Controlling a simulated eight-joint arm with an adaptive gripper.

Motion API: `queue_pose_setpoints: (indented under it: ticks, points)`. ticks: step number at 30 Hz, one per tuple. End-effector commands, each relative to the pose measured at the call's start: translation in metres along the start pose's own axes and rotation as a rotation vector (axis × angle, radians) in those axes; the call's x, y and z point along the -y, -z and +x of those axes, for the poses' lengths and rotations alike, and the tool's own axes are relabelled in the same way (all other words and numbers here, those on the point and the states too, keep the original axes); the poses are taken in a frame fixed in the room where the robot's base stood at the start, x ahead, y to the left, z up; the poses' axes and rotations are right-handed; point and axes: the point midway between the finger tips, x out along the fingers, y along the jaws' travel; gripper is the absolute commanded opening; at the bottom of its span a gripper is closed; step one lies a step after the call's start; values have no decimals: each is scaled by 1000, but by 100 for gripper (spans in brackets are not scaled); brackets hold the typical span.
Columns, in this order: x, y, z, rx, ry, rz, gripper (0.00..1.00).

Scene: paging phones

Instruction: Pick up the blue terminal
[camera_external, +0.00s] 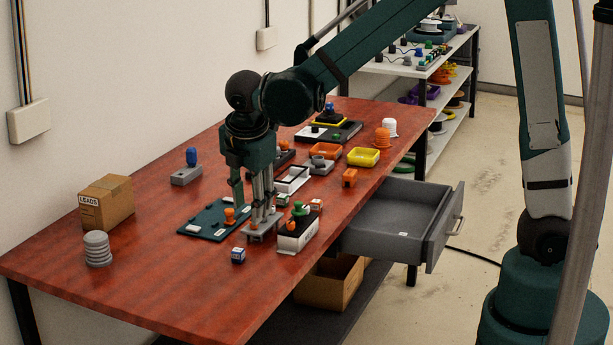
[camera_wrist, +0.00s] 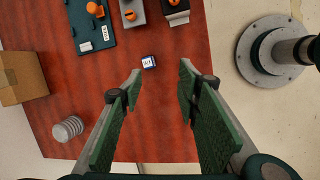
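The blue terminal (camera_external: 238,255) is a small dark blue block with a white label. It sits on the red-brown table in front of the teal plate, and it also shows in the wrist view (camera_wrist: 149,64), upright and apart from its neighbours. My gripper (camera_external: 251,203) points down above the table near the teal plate. In the wrist view my gripper (camera_wrist: 160,72) has its two green-padded fingers wide apart with nothing between them. The terminal appears just beyond the fingertips, nearer the left finger, and nothing touches it.
The teal plate (camera_external: 200,225) with an orange knob and a white-fronted box (camera_external: 296,236) lie close by. A cardboard box (camera_external: 107,203) and a grey ribbed cylinder (camera_external: 97,249) stand at left. An open drawer (camera_external: 395,232) juts out at right. The table's front left is clear.

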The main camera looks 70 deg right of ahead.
Motion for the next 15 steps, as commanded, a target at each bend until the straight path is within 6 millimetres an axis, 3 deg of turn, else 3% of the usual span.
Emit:
queue_pose_setpoints:
  ticks: [15]
  points:
    - [-33, 24, 58, 86, 86, -288, 33]
